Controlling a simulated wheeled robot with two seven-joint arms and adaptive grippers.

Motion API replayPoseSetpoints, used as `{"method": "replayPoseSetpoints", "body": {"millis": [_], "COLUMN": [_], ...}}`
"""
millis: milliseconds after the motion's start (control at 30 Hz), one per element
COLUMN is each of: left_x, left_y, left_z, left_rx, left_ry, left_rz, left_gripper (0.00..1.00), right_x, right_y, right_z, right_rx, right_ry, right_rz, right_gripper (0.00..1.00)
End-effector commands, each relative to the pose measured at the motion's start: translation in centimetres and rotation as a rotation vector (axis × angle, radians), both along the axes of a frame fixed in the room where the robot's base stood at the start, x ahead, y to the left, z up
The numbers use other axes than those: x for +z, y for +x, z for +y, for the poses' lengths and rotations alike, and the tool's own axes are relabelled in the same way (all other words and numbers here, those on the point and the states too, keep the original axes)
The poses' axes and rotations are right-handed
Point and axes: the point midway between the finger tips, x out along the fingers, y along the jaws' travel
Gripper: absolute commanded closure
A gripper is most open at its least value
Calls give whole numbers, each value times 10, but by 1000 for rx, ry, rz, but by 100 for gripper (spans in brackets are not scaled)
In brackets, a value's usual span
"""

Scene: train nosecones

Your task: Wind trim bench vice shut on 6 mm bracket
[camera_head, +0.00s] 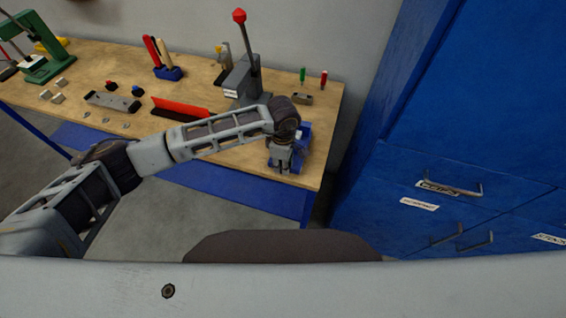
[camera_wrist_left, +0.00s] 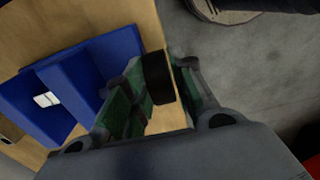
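The blue bench vice (camera_head: 304,137) stands at the right front corner of the wooden bench, partly hidden behind my left gripper. In the left wrist view its blue jaws (camera_wrist_left: 88,75) fill the left side, with a small white piece (camera_wrist_left: 46,99), possibly the bracket, between blue parts. A black cylindrical knob (camera_wrist_left: 158,78) beside the vice sits between the fingers of my left gripper (camera_wrist_left: 160,85). The fingers are close to the knob on both sides; whether they press on it cannot be told. My left gripper also shows in the head view (camera_head: 280,168). My right gripper is not in view.
A grey lever press with a red knob (camera_head: 240,15) stands behind my left arm. A red-topped brush (camera_head: 180,108), grey plate (camera_head: 112,102), blue tool holder (camera_head: 169,73) and green press (camera_head: 45,65) are on the bench (camera_head: 215,70). Blue drawers (camera_head: 440,190) stand to the right.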

Motion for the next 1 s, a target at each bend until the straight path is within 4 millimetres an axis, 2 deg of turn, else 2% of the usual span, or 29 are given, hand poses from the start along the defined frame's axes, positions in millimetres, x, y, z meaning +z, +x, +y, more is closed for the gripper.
{"method": "replayPoseSetpoints", "body": {"millis": [33,133,167,567,1000], "left_x": [0,0,0,0,-2], "left_y": [0,0,0,1,0], "left_z": [0,0,0,-1,-5], "left_rx": [0,0,0,0,-2], "left_ry": [0,0,0,24,165], "left_rz": [0,0,0,-10,-60], "left_gripper": [86,99,100,100,100], "right_x": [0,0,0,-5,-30], "right_y": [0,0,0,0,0], "right_z": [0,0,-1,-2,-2], "right_rx": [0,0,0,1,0], "right_ry": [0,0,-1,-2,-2], "right_rz": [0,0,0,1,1], "right_gripper": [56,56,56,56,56]}}
